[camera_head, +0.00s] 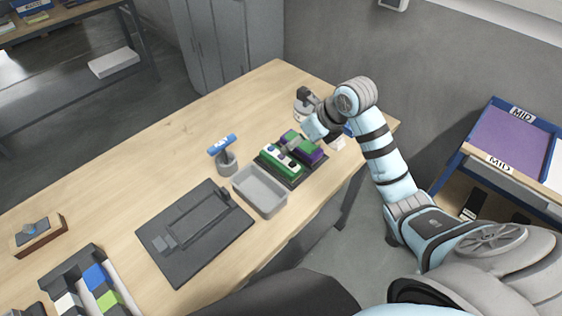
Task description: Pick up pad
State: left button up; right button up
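Which object is the pad is not clear from this view. Green and purple block-shaped pieces (306,149) sit on a dark tray (291,180) near the table's right end; a green piece with white spots (279,161) lies in front. My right gripper (292,146) reaches down over this tray from behind its right side. Its fingers are small and partly lost among the pieces, so I cannot tell whether they touch or hold one. Blue, green and white blocks (96,276) sit in a dark holder (62,271) at the lower left. My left gripper is not in view.
An empty grey bin (257,191) stands next to the tray. A blue-topped tool (222,142) stands in a round grey holder (228,163). A dark flat board (194,231) lies mid-table, and a wooden block (39,236) at left. The table's back middle (150,155) is clear.

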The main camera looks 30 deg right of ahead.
aim_at(282, 156)
jog(key=x, duration=0.9)
jog(key=d+x, duration=0.1)
jog(key=x, duration=0.4)
jog(key=shift+s+f+b, duration=0.25)
jog(key=shift+f+b, duration=0.05)
jog(key=shift+r, duration=0.1)
jog(key=c, duration=1.6)
